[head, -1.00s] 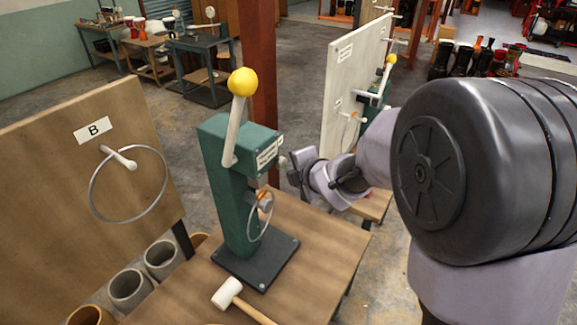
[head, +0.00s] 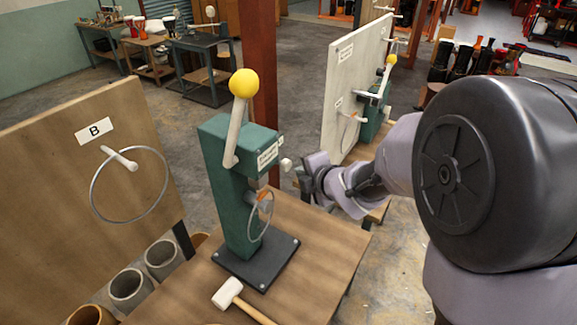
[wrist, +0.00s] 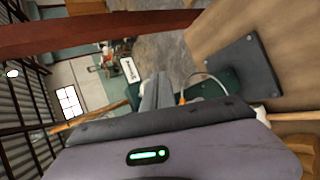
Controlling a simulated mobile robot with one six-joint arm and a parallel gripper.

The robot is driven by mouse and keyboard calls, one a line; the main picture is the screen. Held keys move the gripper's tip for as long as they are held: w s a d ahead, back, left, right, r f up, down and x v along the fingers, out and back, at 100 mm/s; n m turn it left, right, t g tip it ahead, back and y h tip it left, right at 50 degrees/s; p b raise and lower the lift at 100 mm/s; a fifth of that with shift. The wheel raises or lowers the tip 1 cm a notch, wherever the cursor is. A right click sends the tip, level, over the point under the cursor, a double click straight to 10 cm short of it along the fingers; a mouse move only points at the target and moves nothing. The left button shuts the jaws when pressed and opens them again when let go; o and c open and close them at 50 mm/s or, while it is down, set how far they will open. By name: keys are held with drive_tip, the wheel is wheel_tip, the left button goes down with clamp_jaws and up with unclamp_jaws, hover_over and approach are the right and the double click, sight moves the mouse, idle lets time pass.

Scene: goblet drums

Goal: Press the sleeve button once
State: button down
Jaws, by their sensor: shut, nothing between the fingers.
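A green press (head: 235,185) stands upright on a dark base plate on the wooden table. Its lever with a yellow ball (head: 243,83) points up. A small white knob (head: 287,165) sticks out from its right side, under a white label; I cannot read whether it is the sleeve button. A metal ring (head: 260,216) with an orange piece is at its front. My gripper (head: 302,178) is just right of the knob, with a small gap seen between them. In the wrist view my fingers (wrist: 155,92) are together and empty, pointing toward the press's label (wrist: 130,70).
A white-headed mallet (head: 228,293) lies at the table's front. A wooden board (head: 60,170) marked B with a hanging ring stands at the left. A second green press and a pale board (head: 350,75) stand behind my arm. A rust-red post (head: 262,60) rises behind the press.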

drive_tip(key=shift+s+d+p, duration=0.15)
drive_tip(key=shift+s+d, duration=0.6)
drive_tip(key=shift+d, duration=0.2)
drive_tip(key=shift+s+d+p, duration=0.15)
drive_tip(key=shift+s+d, duration=0.6)
drive_tip(key=shift+d, duration=0.15)
drive_tip(key=s+d+f+m+g+h+b, duration=0.2)
drive_tip(key=s+d+m+h+b, duration=0.3)
drive_tip(key=s+m+b, duration=0.95)
drive_tip(key=s+a+f+m+g+y, duration=0.1)
drive_tip(key=s+a+f+m, duration=0.1)
drive_tip(key=s+m, duration=0.4)
drive_tip(key=s+a+f+m+g+y, duration=0.2)
drive_tip(key=s+a+m, duration=0.3)
drive_tip(key=s+m, duration=0.2)
drive_tip(key=shift+s+a+f, duration=0.2)
drive_tip(key=shift+s+a, duration=0.05)
drive_tip(key=shift+s, duration=0.1)
